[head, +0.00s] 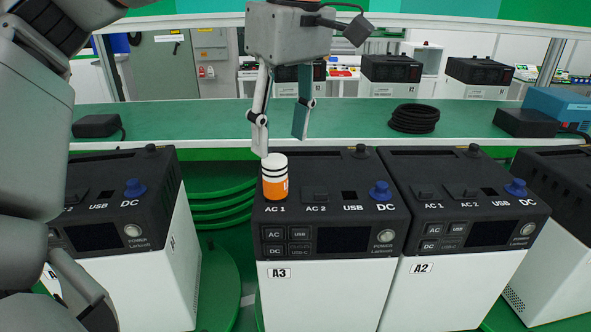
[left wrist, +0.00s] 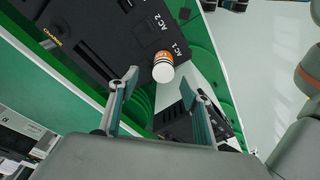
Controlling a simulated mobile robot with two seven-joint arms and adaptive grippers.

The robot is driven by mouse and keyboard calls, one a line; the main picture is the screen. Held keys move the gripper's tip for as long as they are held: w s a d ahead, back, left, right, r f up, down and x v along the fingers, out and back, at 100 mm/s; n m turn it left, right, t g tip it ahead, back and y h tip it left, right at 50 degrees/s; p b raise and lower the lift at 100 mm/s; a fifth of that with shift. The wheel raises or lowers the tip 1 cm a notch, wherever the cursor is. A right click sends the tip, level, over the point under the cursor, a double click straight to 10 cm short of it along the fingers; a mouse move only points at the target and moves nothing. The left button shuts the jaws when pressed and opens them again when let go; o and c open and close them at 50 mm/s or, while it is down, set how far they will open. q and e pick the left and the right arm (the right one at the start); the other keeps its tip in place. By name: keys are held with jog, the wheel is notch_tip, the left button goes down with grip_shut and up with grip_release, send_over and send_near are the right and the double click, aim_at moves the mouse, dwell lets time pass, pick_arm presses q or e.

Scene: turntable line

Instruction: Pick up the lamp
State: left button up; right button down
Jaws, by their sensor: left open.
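The lamp (head: 275,178) is a small orange and white cylinder with black bands and a white top. It stands upright on the black top of the power unit marked A3 (head: 318,288), at the AC 1 position. In the left wrist view the lamp (left wrist: 163,69) appears just beyond the gap between the fingers. My left gripper (head: 280,146) points down above the lamp, with its fingers spread and nothing between them. One fingertip is close to the lamp's top; I cannot tell whether they touch. My right gripper does not show clearly in either view.
Power unit A2 (head: 450,290) stands close on the right, and another unit (head: 150,265) is on the left. Behind runs a green shelf (head: 345,122) with a coiled black cable (head: 414,118) and a black box (head: 97,125). Green round platforms (head: 215,285) lie below.

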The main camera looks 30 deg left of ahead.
aim_at(276, 159)
pick_arm(q)
jog(key=shift+s+a+f, duration=0.1)
jog(key=shift+s+f, duration=0.1)
jog(key=shift+f, duration=0.35)
jog(key=shift+s+a+f, duration=0.1)
jog(key=shift+s+f, duration=0.05)
jog(key=shift+f, duration=0.35)
jog(key=shift+w+a+f, duration=0.1)
jog(key=shift+a+f, duration=0.1)
jog(key=shift+f, duration=1.15)
jog(key=shift+w+a+f, duration=0.1)
jog(key=shift+a+f, duration=0.1)
jog(key=shift+f, duration=1.15)
jog(key=c, duration=1.3)
